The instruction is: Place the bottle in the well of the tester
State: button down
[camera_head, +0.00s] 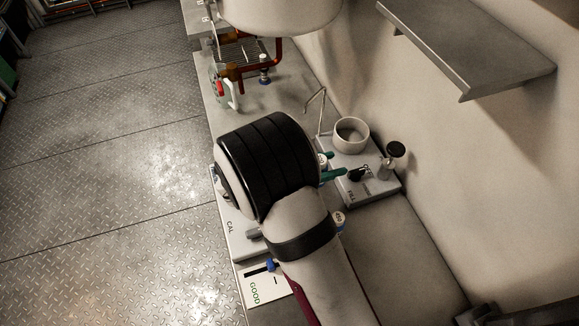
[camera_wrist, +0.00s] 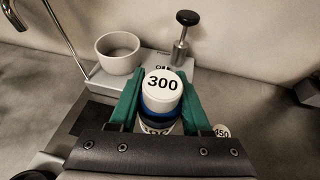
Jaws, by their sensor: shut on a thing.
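In the wrist view, my gripper (camera_wrist: 158,98) has its two green fingers on either side of a bottle (camera_wrist: 162,84). The bottle has a white top marked 300 and a blue band, and the fingers are shut on it. In the head view, my arm hides most of the bottle and gripper; only the green fingertips (camera_head: 332,167) show, close to a grey unit (camera_head: 375,190) marked FILL. A pale panel (camera_head: 232,222) marked CAL lies partly under my arm. I cannot tell which of these is the tester, and no well is clearly visible.
The FILL unit bears a white round cup (camera_head: 351,134), a black-knobbed post (camera_head: 394,156) and a bent thin tube. Another bottle marked 450 (camera_head: 339,219) stands beside my arm. A GOOD card (camera_head: 262,288) lies at the front. A rack (camera_head: 245,58) stands farther back.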

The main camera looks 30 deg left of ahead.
jog(key=w+a+r+n+t+y, duration=0.15)
jog(key=a+n+y, duration=0.3)
jog(key=a, duration=0.55)
jog(key=a+r+n+t+y, duration=0.15)
jog(key=a+n+y, duration=0.3)
jog(key=a, duration=0.55)
jog(key=shift+g, duration=0.5)
jog(key=f, duration=0.6)
jog(key=a+f, duration=0.1)
jog(key=f, duration=0.1)
jog(key=shift+s+f, duration=0.15)
jog(key=shift+f, duration=0.45)
jog(key=shift+c, duration=1.8)
grip_release()
jog(key=shift+f, duration=0.1)
